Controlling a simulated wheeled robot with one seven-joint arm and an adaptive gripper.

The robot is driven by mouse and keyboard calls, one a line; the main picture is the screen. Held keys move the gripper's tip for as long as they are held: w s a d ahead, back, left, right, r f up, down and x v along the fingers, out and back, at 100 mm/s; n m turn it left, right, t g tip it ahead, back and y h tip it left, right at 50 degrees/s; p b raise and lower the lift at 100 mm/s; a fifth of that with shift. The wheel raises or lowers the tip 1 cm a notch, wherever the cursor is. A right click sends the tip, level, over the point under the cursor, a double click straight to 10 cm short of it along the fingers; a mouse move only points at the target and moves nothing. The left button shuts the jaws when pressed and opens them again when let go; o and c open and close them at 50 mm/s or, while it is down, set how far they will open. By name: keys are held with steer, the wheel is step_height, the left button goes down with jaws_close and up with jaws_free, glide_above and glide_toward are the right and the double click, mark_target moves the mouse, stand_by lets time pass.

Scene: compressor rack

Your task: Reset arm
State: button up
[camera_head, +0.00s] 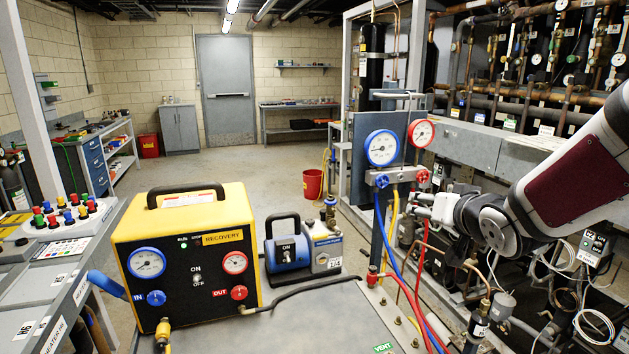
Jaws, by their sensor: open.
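My arm (570,180) enters from the right edge as a pale link with a dark red panel. It slants down to the left to a grey and black joint (487,221) in front of the rack's piping. Nothing shows as held.
A yellow recovery unit (187,262) and a blue pump (289,250) stand on the grey bench top (320,327). Gauges (382,148) with red and blue hoses stand left of my arm. Pipes crowd the right side. Floor is open toward the door (226,90).

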steer(key=s+a+n+g+p, duration=0.1)
steer(key=s+g, duration=0.3)
steer(key=s, duration=1.3)
steer(key=s+a+n+g+p, duration=0.1)
steer(key=s+a+g, duration=0.3)
steer(key=s, duration=1.4)
steer(key=shift+n+g, duration=0.3)
steer(key=shift+g, duration=0.4)
steer(key=shift+w, duration=0.1)
